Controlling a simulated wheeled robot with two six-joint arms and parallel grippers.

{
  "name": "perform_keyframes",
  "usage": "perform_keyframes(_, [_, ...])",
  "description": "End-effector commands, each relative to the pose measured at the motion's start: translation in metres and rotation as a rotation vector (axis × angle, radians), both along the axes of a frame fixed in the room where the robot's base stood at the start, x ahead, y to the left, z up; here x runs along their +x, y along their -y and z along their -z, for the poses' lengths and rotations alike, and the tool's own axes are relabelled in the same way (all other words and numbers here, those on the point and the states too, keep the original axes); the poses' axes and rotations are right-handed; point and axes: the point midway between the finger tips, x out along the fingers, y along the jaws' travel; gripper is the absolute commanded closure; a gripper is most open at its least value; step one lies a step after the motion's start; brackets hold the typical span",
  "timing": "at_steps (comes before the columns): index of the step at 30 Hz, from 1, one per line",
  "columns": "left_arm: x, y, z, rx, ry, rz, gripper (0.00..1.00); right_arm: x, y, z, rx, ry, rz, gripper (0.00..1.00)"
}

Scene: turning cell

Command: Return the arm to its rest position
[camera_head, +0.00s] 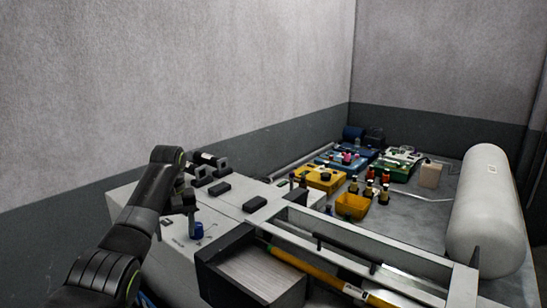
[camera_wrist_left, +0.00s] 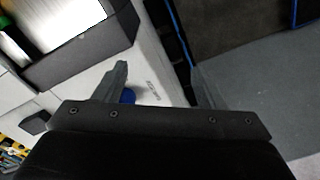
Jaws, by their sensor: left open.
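My left arm (camera_head: 120,235) reaches in from the lower left of the head view and bends over the light machine housing. My left gripper (camera_head: 190,212) hangs over this housing, close to a small blue knob (camera_head: 197,230) in the picture. In the left wrist view its two fingers (camera_wrist_left: 160,68) stand wide apart with nothing between them. The blue knob (camera_wrist_left: 128,97) shows partly behind the left finger there. I cannot tell the exact gap between finger and knob. My right gripper is in neither view.
The housing (camera_head: 180,245) has a dark-framed tray (camera_head: 255,270) and an orange bar (camera_head: 290,259) to the right. A wall (camera_head: 240,80) stands behind the arm.

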Motion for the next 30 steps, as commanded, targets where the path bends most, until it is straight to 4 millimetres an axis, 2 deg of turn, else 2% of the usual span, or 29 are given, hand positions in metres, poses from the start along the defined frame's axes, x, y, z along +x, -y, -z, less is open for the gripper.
perform_keyframes(1, [-0.003, -0.002, 0.014, 0.003, 0.002, 0.008, 0.36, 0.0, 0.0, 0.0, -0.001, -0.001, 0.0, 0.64])
perform_keyframes(5, [-0.011, -0.008, 0.05, 0.011, 0.013, 0.036, 0.36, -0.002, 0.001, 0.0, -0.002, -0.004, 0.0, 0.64])
perform_keyframes(8, [-0.024, -0.013, 0.087, 0.018, 0.026, 0.063, 0.36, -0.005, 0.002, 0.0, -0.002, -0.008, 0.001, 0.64])
perform_keyframes(14, [-0.067, -0.024, 0.163, 0.031, 0.061, 0.13, 0.36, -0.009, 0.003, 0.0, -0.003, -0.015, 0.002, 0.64])
perform_keyframes(18, [-0.108, -0.031, 0.208, 0.038, 0.086, 0.171, 0.36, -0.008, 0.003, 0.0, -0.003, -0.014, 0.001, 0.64])
perform_keyframes(21, [-0.141, -0.034, 0.235, 0.042, 0.105, 0.199, 0.36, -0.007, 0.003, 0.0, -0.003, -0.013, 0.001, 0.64])
perform_keyframes(25, [-0.188, -0.039, 0.262, 0.048, 0.13, 0.232, 0.36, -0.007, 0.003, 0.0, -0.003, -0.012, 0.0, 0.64])
perform_keyframes(30, [-0.255, -0.043, 0.284, 0.059, 0.162, 0.268, 0.36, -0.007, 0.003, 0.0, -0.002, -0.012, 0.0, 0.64])
